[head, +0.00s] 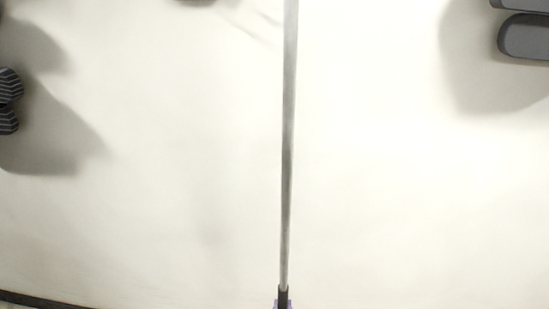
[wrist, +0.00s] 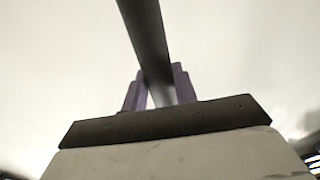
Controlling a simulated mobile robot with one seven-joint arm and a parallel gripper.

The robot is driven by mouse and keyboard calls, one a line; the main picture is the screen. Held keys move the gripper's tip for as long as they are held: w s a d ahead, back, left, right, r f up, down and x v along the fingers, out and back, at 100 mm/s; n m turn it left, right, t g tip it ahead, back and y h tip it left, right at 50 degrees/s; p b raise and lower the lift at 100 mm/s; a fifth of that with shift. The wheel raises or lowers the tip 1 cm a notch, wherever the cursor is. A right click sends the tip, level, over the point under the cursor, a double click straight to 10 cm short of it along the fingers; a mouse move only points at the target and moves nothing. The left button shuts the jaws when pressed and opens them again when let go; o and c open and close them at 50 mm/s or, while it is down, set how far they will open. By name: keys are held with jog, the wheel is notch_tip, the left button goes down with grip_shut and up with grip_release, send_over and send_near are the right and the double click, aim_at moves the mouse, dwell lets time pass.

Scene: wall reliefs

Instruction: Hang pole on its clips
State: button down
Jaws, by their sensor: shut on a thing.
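A long thin grey pole (head: 288,150) stands nearly upright in the middle of the head view and runs out past the top edge. Its lower end has a dark section at the bottom edge. In the wrist view the pole (wrist: 150,40) comes down from the top, tilted, between the two purple fingers of my gripper (wrist: 160,88). The gripper is shut on the pole. I cannot make out any clips, and the pole's upper end is out of view.
A pale wall fills the head view. Dark ribbed pieces (head: 9,100) stick out at the left edge. Dark grey rounded blocks (head: 525,37) are at the upper right, casting shadows. A dark strip (head: 35,300) runs along the lower left. The wall around the pole is bare.

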jog(key=s+a+r+n+g+y+p, duration=0.1)
jog(key=a+r+n+y+p, duration=0.3)
jog(key=r, duration=0.7)
jog(key=s+a+r+y, duration=0.1)
jog(key=a+r+y, duration=0.1)
jog(key=a+r, duration=0.65)
jog(key=a+r+n+g+y+p, duration=0.1)
jog(key=a+r+n+y+p, duration=0.2)
jog(key=r, duration=0.9)
jog(key=s+a+r+n+g+y, duration=0.1)
jog(key=s+a+r+g+y, duration=0.1)
jog(key=s+r, duration=0.5)
notch_tip(320, 180, up, 2)
jog(key=a+y, duration=0.1)
jog(key=a, duration=0.1)
jog(key=shift+s+a+r+n+g, duration=0.2)
jog(key=shift+a+r+n+g, duration=0.05)
jog(key=shift+a+n+g, duration=0.1)
jog(key=shift+f, duration=0.1)
